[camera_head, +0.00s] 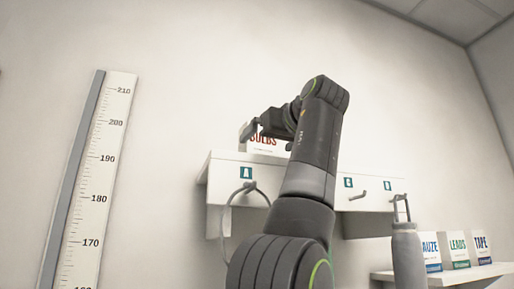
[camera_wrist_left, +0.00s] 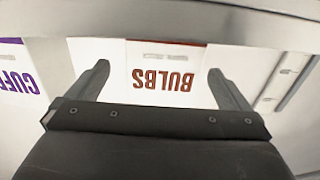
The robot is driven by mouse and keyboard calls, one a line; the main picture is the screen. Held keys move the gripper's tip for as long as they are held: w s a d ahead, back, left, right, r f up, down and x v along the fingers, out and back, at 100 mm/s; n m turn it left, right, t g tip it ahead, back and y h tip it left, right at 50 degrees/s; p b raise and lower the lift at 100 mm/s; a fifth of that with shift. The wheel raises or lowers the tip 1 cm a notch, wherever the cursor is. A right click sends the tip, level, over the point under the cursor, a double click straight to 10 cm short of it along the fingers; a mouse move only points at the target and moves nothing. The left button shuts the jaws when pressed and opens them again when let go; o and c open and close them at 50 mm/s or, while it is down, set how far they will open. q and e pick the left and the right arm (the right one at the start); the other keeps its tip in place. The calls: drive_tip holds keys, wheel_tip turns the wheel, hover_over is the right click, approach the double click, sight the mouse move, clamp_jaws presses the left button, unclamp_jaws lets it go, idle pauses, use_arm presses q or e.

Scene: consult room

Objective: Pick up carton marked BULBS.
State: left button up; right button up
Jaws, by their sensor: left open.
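The carton marked BULBS (camera_head: 262,146) is white with red lettering and stands on the high white wall shelf (camera_head: 222,168), partly hidden by my left gripper. My left gripper (camera_head: 266,126) is raised to the shelf, right at the carton. In the left wrist view the carton (camera_wrist_left: 165,58) appears upside down, between the two open fingers of the gripper (camera_wrist_left: 158,72). The fingers are apart with nothing clamped; I cannot tell whether either touches the carton. My right gripper is out of view.
A carton with purple lettering (camera_wrist_left: 20,75) stands beside BULBS in the left wrist view. Lettered hooks run below the shelf; a grey loop (camera_head: 226,215) hangs from one and a grey bottle (camera_head: 407,255) from another. More cartons (camera_head: 455,250) stand on a lower right shelf (camera_head: 440,279).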

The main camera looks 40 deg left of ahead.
sight(263, 143)
use_arm(q)
drive_tip(key=shift+a+r, duration=0.2)
drive_tip(key=shift+a, duration=0.3)
drive_tip(key=p+x, duration=0.1)
drive_tip(key=x, duration=0.3)
drive_tip(key=shift+a+f, duration=0.15)
drive_tip(key=shift+d, duration=0.45)
drive_tip(key=c, duration=0.6)
drive_tip(key=shift+a, duration=0.15)
drive_tip(key=c, duration=0.5)
